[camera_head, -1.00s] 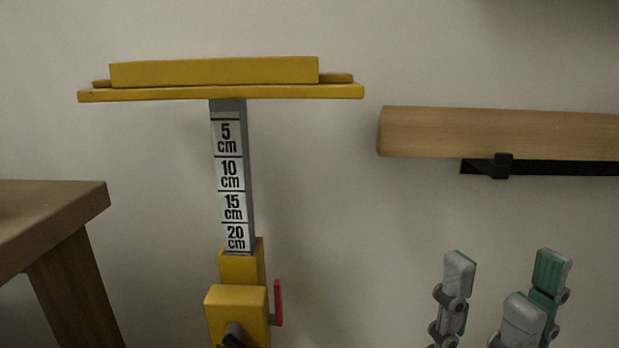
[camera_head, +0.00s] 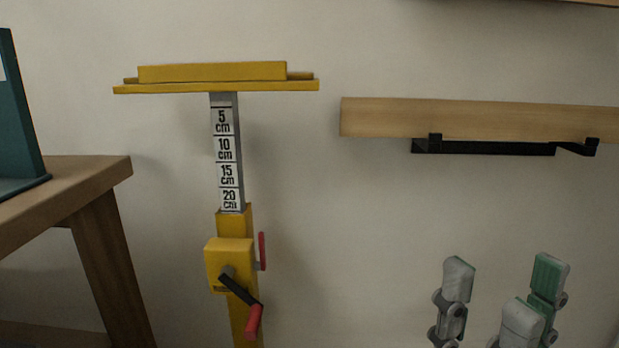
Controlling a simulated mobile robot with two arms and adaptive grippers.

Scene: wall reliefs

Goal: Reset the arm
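My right gripper (camera_head: 501,283) is at the lower right of the head view, its grey and green fingers pointing up and spread apart with nothing between them. It stands clear of the wall shelf and the yellow stand. My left gripper and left arm are not in the picture.
A yellow stand (camera_head: 235,260) with a centimetre scale, red-handled crank and flat top stands left of centre. A wooden wall shelf (camera_head: 480,118) on black brackets is at the right. A wooden table (camera_head: 95,176) with a teal object (camera_head: 18,125) is at the left.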

